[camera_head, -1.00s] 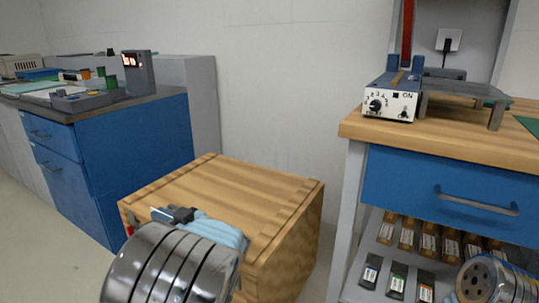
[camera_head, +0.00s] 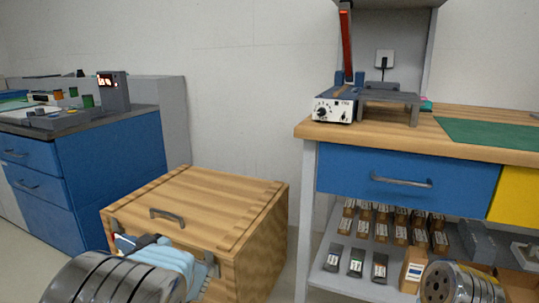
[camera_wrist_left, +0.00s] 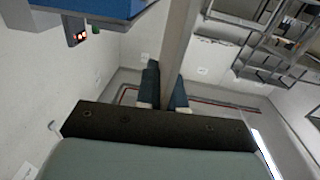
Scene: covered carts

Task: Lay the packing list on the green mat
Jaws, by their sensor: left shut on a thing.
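The green mat (camera_head: 490,133) lies flat on the wooden workbench top at the right of the head view, cut off by the picture edge. My left gripper (camera_head: 128,243) is low at the left of the head view, in front of a wooden box and well away from the mat. In the left wrist view its dark fingers (camera_wrist_left: 166,92) are shut on a thin grey-beige strip (camera_wrist_left: 181,40), which looks like the packing list seen edge-on. Its printed face is not visible. Of my right arm only a round metal part shows at the lower right; its fingers are out of view.
The wooden box (camera_head: 215,192) with a handle stands between the blue cabinet (camera_head: 110,165) and the workbench (camera_head: 455,150). A white control unit (camera_head: 334,109) and a grey stand (camera_head: 390,97) occupy the bench's left end. Several small boxes (camera_head: 383,225) fill the shelf below.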

